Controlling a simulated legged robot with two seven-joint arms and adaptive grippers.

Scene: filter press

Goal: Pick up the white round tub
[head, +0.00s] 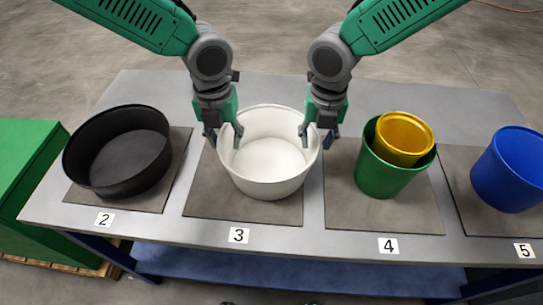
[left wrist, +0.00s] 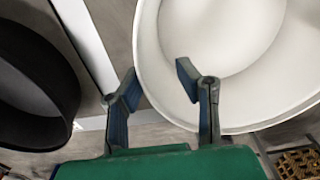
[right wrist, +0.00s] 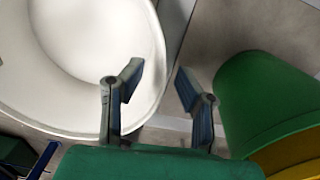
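The white round tub (head: 268,188) stands upright on a grey mat above label 3 and looks empty inside. My left gripper (head: 225,137) is open at the tub's left rim, one finger inside and one outside. The left wrist view shows the tub's wall (left wrist: 152,60) between these spread fingers (left wrist: 156,88). My right gripper (head: 316,137) is open at the right rim in the same way. The right wrist view shows the rim (right wrist: 160,70) between its fingers (right wrist: 158,85). I cannot tell whether any finger touches the wall.
A black round tub (head: 118,180) stands left on mat 2. A green bucket (head: 385,180) with a yellow bucket (head: 405,130) inside stands right on mat 4, near my right gripper. A blue bucket (head: 510,175) is far right. A green box (head: 25,150) stands beside the table's left end.

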